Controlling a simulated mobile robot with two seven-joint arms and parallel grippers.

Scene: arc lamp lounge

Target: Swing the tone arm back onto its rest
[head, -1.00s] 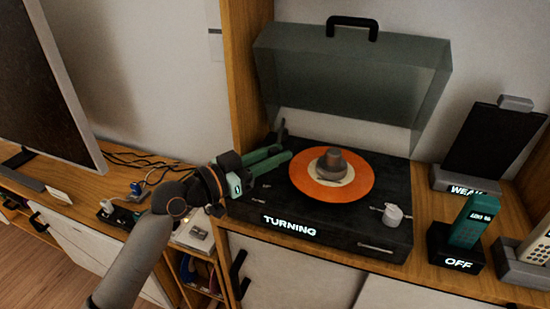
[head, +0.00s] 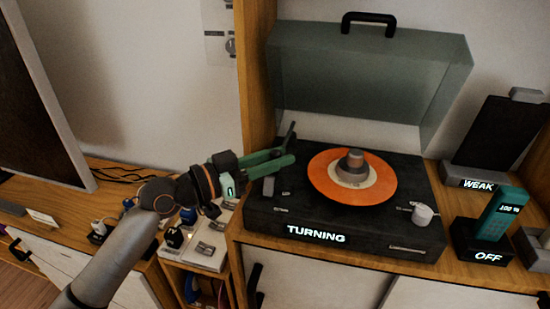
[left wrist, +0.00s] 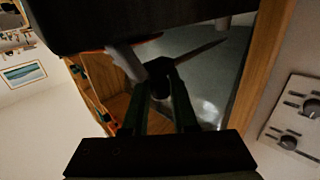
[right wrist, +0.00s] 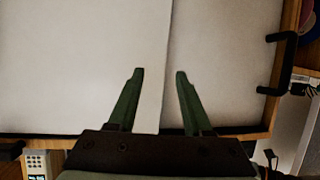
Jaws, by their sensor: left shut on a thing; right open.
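The turntable (head: 330,228) stands on the wooden cabinet with an orange record (head: 378,192) on its platter and a lit label reading TURNING. My left gripper (head: 290,160) is at the deck's back left corner, left of the record. It is shut on a small dark part, which I take for the tone arm; it shows between the fingertips in the left wrist view (left wrist: 160,78). The fingers hide most of the tone arm, and I cannot make out its rest. A small grey block (head: 268,186) stands just below the fingers. My right gripper (right wrist: 158,75) is open and empty, over pale cabinet fronts.
The smoky lid (head: 365,75) stands raised behind the deck. A wooden upright (head: 255,80) rises close behind my left gripper. A grey knob (head: 422,214) sits at the deck's front right. A teal handset (head: 498,215) and a dark panel (head: 500,135) stand to the right.

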